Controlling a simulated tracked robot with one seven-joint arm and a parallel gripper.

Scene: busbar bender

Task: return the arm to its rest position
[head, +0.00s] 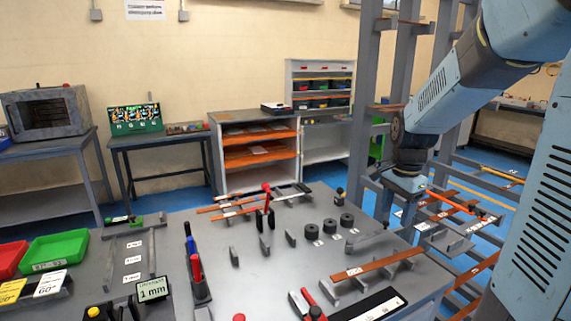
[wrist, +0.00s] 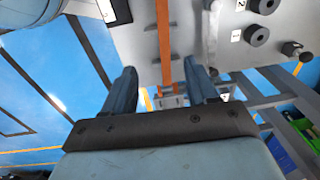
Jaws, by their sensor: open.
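My arm (head: 455,85) comes in from the upper right of the head view. It bends down at its wrist (head: 405,180), to the right of the grey work table (head: 240,285) and in front of the grey rack. My gripper (wrist: 160,68) shows in the wrist view with its two blue fingers apart and nothing held between them. The table top, a copper bar (wrist: 163,35) and blue floor show beyond the fingers, apart from them. In the head view I cannot make out the fingers clearly.
A tall grey rack (head: 364,95) with bars on its arms stands close to my wrist. On the table are black round dies (head: 330,226), a copper bar (head: 378,267), red-handled tools (head: 196,268), and green (head: 55,250) and red bins (head: 12,258). Open space lies above the table.

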